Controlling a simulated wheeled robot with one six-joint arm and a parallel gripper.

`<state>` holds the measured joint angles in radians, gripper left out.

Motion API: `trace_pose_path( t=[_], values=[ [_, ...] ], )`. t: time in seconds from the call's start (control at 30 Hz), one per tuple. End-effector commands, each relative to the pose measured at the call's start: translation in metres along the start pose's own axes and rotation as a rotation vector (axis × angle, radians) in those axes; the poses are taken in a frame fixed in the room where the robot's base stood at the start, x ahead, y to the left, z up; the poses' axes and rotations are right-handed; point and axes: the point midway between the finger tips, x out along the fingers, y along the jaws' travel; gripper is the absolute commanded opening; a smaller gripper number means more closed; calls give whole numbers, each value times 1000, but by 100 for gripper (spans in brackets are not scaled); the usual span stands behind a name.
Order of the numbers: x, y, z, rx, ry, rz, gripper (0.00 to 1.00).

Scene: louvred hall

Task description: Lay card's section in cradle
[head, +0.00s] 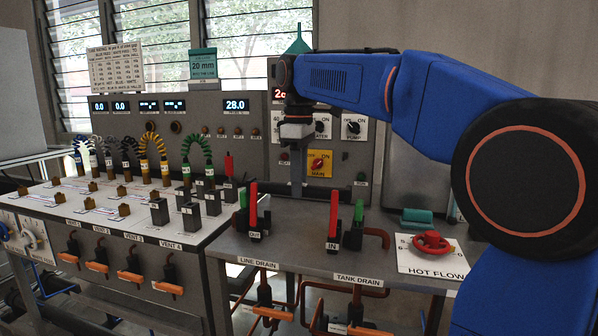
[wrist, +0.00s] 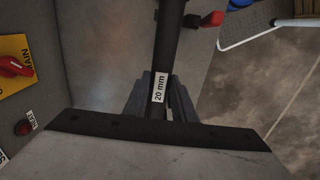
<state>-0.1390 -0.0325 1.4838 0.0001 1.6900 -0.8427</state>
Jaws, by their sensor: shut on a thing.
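The card (head: 203,65) is teal and reads 20 mm, standing on top of the rear panel. In the wrist view a dark tube section (wrist: 166,55) with a white 20 mm label lies between the fingers of my gripper (wrist: 152,98), which is shut on it. In the head view my gripper (head: 297,135) points down above the back of the grey bench, in front of the panel. The section is hard to make out there. The OUT fitting (head: 254,222) and IN fitting (head: 333,232) stand on the bench with red levers. I cannot clearly pick out the cradle.
The grey bench (head: 290,250) has some bare top around the fittings. A HOT FLOW plate (head: 432,262) with a red handwheel is at right, with a teal block (head: 417,217) behind it. Hoses, posts and vent valves crowd the white bench (head: 110,215) at left.

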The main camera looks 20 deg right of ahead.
Motion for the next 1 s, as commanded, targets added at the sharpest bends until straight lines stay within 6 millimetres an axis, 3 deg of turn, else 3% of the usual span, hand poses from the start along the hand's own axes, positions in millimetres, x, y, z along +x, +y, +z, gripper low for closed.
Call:
trace_pose_path(
  t=[0.3,1.0],
  values=[
    [24,0,0,0,0,0,0],
    [33,0,5,0,0,0,0]
  ],
)
